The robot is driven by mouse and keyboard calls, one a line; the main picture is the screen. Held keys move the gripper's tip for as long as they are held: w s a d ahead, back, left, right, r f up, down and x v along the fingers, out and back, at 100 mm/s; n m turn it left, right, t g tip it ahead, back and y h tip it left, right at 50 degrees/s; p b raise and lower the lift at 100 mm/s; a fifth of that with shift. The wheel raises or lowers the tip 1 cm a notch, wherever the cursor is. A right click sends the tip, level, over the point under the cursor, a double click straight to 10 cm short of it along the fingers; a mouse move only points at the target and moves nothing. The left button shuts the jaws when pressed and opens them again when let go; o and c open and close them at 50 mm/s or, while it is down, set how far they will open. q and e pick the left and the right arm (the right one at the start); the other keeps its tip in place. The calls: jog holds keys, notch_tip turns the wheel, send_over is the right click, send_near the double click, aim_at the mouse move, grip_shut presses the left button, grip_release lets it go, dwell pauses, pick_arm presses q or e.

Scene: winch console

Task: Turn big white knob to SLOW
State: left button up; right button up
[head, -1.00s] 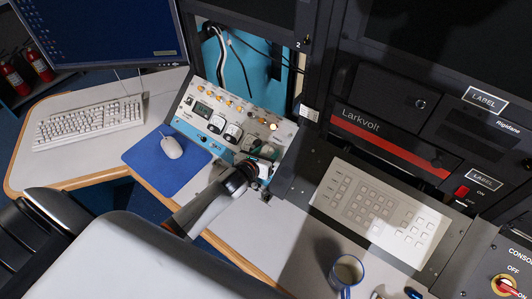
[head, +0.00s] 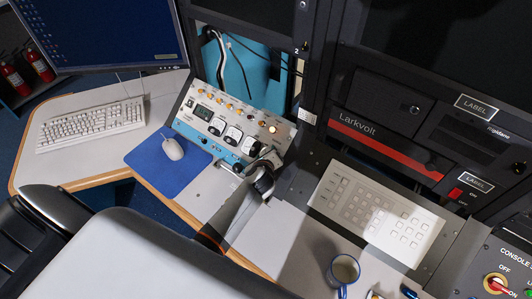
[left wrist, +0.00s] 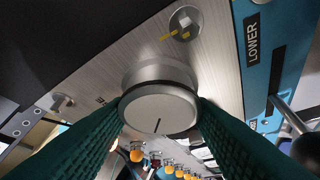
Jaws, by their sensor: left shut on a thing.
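The big white knob (left wrist: 158,108) is a round, pale dial with a dark pointer line, in the middle of the left wrist view. The line runs toward the lower edge of that picture. My left gripper (left wrist: 160,118) has its green ribbed fingers on both sides of the knob, shut on its rim. In the head view my left gripper (head: 268,162) is at the right end of the small control panel (head: 205,141) and hides the knob. I cannot read a SLOW label. My right gripper is not in view.
The panel carries meters (head: 233,134) and a row of orange lamps. A lever beside the LOWER label (left wrist: 252,40) stands close to the right finger. A mug (head: 344,270) and a white keypad (head: 376,212) are to the right. A mouse (head: 173,149) lies left.

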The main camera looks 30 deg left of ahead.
pick_arm(q)
jog(key=n, duration=0.1)
jog(key=n+g+p, duration=0.1)
jog(key=n, duration=0.1)
jog(key=n+g+p, duration=0.1)
jog(key=shift+w+r+n+y, duration=0.1)
jog(key=shift+r+n+y, duration=0.2)
jog(key=shift+n, duration=0.1)
jog(key=shift+f+n+g+p, duration=0.15)
jog(key=shift+n+g+p, duration=0.95)
jog(key=shift+n, duration=0.7)
jog(key=o, duration=0.7)
jog(key=v, duration=1.2)
jog(key=shift+f, duration=0.1)
